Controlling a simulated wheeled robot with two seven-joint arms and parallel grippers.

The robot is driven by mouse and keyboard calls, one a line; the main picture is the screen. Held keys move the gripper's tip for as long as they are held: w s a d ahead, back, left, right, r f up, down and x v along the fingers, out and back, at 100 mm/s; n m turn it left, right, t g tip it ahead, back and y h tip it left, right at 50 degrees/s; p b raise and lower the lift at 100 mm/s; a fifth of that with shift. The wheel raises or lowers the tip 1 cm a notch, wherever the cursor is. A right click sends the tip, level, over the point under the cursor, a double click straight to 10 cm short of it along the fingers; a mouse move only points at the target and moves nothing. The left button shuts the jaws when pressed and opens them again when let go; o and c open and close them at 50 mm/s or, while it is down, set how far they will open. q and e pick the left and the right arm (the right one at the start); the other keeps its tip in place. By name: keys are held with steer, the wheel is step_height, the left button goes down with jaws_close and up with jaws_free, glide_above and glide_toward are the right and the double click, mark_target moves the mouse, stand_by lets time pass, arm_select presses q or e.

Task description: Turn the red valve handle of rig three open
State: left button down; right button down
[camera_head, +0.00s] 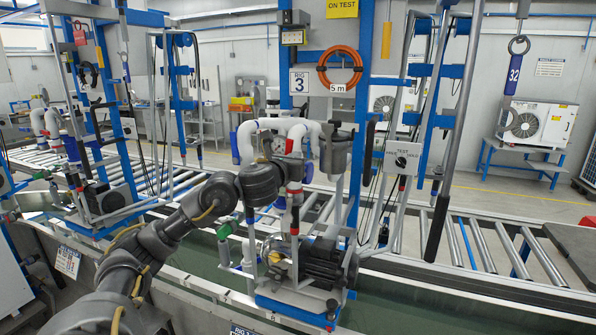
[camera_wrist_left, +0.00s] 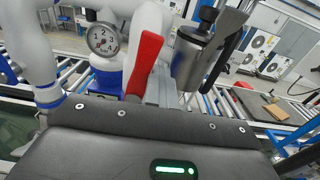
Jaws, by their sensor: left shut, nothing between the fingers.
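The red valve handle (camera_wrist_left: 146,62) stands nearly upright and slightly tilted in the left wrist view, just beyond my gripper's dark housing. A round pressure gauge (camera_wrist_left: 103,38) is to its left and a grey metal canister (camera_wrist_left: 192,55) to its right. In the head view, rig three's pump stand shows the gauge (camera_head: 279,145) and the canister (camera_head: 336,150); my arm partly covers the area below them. My left gripper (camera_head: 293,170) is shut and empty, in front of the pipework.
The rig sign (camera_head: 299,82) and an orange hose coil (camera_head: 339,68) hang above the stand. A dark pump motor (camera_head: 322,262) sits below. A grey control box (camera_head: 402,157) stands to the right. Roller conveyors (camera_head: 490,245) run past; a similar rig (camera_head: 105,195) is at left.

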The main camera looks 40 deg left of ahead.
arm_select(q)
steer(key=shift+a, duration=0.2)
stand_by(0.3)
steer(key=shift+d+f, duration=0.15)
steer(key=shift+d, duration=0.1)
steer(key=shift+w+d, duration=0.15)
steer(key=shift+d, duration=0.3)
steer(key=p+v, duration=0.2)
steer(key=v, duration=0.5)
stand_by(0.7)
